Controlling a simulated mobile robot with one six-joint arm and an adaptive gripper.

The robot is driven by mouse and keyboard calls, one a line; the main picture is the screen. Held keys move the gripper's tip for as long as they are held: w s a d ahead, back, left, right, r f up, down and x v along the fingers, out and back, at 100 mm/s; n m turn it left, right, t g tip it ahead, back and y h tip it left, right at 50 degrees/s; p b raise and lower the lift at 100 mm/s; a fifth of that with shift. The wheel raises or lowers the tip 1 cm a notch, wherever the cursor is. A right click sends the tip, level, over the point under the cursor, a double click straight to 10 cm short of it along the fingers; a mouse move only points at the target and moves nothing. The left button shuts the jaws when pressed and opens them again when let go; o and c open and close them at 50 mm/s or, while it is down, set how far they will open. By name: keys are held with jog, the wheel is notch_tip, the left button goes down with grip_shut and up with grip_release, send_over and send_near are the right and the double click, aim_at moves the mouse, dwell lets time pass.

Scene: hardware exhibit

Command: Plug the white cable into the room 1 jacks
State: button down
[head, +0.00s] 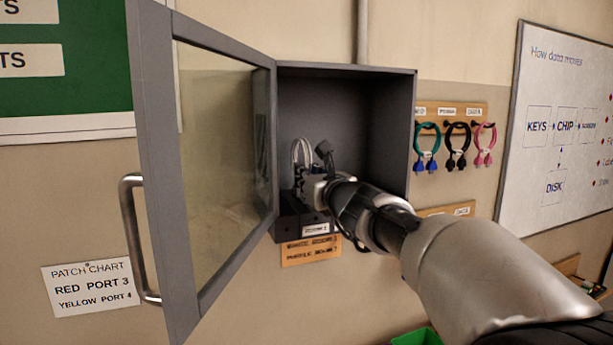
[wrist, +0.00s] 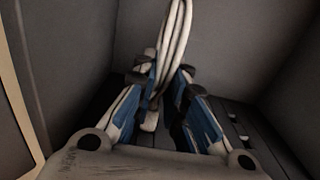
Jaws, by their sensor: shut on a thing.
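The white cable (wrist: 174,35) stands as a narrow upright loop in the wrist view, its lower part between the fingers. My gripper (wrist: 165,78) is shut on it inside the open grey cabinet (head: 345,80). In the head view the cable loop (head: 301,151) rises just above my gripper (head: 305,188). A dark jack box (head: 290,225) sits at the cabinet bottom, with a small white label (head: 316,229) too blurred to read surely. Dark slots (wrist: 238,128) show on its top at the right in the wrist view. The cable's plug ends and their seating cannot be made out.
The glazed cabinet door (head: 222,150) stands open on the left, with a handle (head: 130,240). An orange sign (head: 311,251) hangs below the box. Green, black and pink cables hang on a rack (head: 478,110) at right. The cabinet walls are close around my gripper.

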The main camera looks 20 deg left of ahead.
jog(key=c, duration=1.5)
grip_release()
jog(key=shift+c, duration=0.2)
jog(key=o, duration=0.7)
jog(key=shift+c, duration=0.2)
jog(key=shift+d, duration=0.1)
jog(key=b+v, duration=0.3)
jog(key=v, duration=0.4)
jog(key=shift+s, duration=0.2)
jog(key=shift+d, duration=0.1)
